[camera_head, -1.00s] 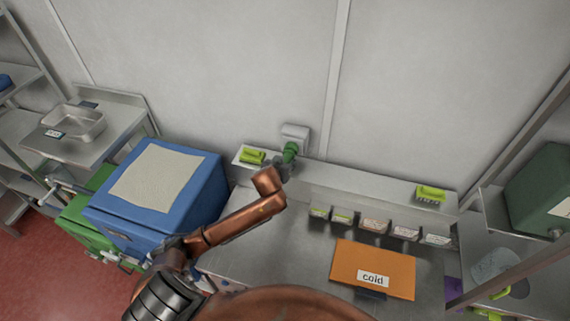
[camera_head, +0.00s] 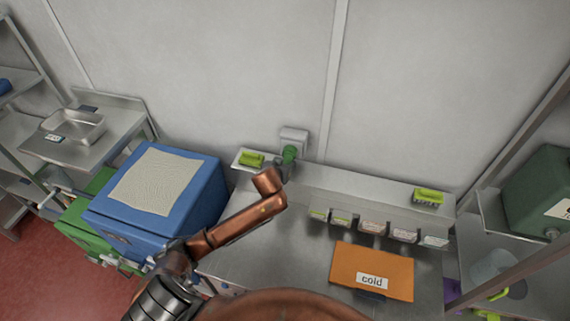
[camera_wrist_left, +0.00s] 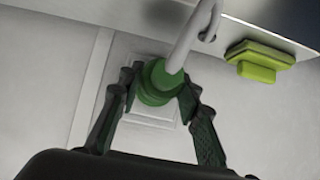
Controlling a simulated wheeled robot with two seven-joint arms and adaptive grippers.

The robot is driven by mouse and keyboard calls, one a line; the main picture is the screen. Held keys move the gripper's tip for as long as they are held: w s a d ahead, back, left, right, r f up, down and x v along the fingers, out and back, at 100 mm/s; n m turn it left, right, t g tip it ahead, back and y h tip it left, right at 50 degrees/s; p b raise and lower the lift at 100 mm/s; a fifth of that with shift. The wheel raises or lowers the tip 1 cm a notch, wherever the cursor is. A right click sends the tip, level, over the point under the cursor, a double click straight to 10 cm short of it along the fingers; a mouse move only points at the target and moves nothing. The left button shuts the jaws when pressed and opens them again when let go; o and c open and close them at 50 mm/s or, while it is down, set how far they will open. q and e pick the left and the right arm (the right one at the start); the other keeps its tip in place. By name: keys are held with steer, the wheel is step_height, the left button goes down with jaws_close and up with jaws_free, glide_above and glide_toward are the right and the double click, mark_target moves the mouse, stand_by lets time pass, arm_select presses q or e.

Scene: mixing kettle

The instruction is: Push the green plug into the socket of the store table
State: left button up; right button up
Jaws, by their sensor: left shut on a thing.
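The green plug (camera_head: 289,153) is at the grey wall socket (camera_head: 295,137) above the back of the steel store table (camera_head: 262,245). In the left wrist view the plug (camera_wrist_left: 157,82) sits between the fingers in front of the light socket plate (camera_wrist_left: 150,122), with a pale cable running from it. My left gripper (camera_head: 284,165) is shut on the plug; its fingers also show in the left wrist view (camera_wrist_left: 158,92). Whether the plug is fully seated cannot be told. My right gripper does not show.
Several small labelled bins hang below the ledge. A blue box (camera_head: 190,192) stands to the left.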

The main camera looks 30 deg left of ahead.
arm_select(q)
steer(key=shift+w+r, duration=0.15)
steer(key=shift+w, duration=0.05)
steer(key=o, duration=1.3)
steer(key=shift+o, duration=0.3)
steer(key=o, duration=0.4)
steer(key=p+v, duration=0.6)
steer(key=v, duration=0.1)
steer(key=shift+p, duration=0.35)
steer(key=shift+f, duration=0.25)
